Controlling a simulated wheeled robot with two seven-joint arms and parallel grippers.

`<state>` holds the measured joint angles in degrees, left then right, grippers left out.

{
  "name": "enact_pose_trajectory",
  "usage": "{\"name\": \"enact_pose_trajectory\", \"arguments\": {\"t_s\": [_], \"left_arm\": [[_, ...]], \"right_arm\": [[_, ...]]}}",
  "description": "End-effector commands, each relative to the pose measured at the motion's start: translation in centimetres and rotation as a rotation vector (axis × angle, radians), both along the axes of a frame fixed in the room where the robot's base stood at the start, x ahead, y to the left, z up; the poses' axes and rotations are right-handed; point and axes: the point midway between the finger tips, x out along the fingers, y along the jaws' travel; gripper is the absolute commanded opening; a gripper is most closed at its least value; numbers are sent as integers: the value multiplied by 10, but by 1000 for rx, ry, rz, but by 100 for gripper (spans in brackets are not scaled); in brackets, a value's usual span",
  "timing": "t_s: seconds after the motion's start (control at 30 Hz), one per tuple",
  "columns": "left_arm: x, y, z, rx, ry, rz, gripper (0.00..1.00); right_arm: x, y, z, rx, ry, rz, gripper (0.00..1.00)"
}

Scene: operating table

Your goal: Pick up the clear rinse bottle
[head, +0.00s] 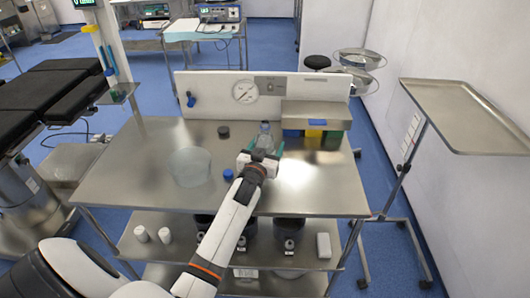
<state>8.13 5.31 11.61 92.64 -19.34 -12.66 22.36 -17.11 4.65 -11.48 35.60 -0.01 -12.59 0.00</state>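The clear rinse bottle (265,137) stands upright on the steel table (310,185), in front of the back panel. My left arm reaches in from the lower left, and my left gripper (266,149) is at the bottle. Its teal fingers show on either side of the bottle, spread apart, with the bottle between them. The gripper body hides the bottle's lower part. My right gripper is not in view.
A translucent round bowl (190,167) stands left of my gripper. A blue cap (228,174) and a dark round piece (223,131) lie nearby. Yellow, blue and green bins (314,131) sit right of the bottle under a steel shelf. The table's right front is clear.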

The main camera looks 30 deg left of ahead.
Motion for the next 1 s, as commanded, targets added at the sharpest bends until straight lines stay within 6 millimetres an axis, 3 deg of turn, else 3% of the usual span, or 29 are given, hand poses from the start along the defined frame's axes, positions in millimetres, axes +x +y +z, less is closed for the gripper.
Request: {"name": "enact_pose_trajectory", "arguments": {"t_s": [0.07, 0.3, 0.73, 1.0], "left_arm": [[0, 0, 0, 0, 0, 0, 57], [0, 0, 0, -1, 0, 0, 18], [0, 0, 4, 0, -5, 0, 17], [0, 0, 17, 2, -6, 0, 17]], "right_arm": [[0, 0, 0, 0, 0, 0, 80], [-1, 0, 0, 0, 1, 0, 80], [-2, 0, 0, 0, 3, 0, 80], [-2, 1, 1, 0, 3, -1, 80]]}}
